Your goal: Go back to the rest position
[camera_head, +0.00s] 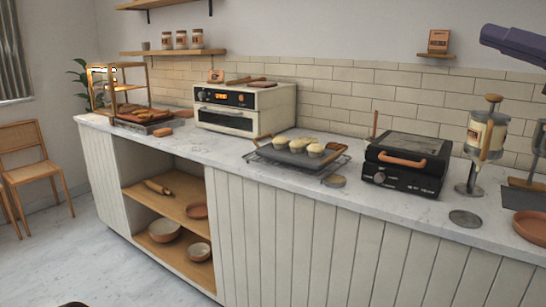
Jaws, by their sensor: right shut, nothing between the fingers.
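My right arm's purple end (515,43) shows at the upper right edge, raised in the air above the counter's right end and apart from everything on it. Its fingers are hard to make out, but the right gripper is shut and holds nothing. My left gripper is not in view.
A long white counter (215,150) carries a cream toaster oven (245,108), a wire rack with a muffin tray (296,156), a black grill press (405,165) and a glass dispenser (485,135). A bread tray (145,118) and a wooden chair (32,158) are at left. Floor in front is clear.

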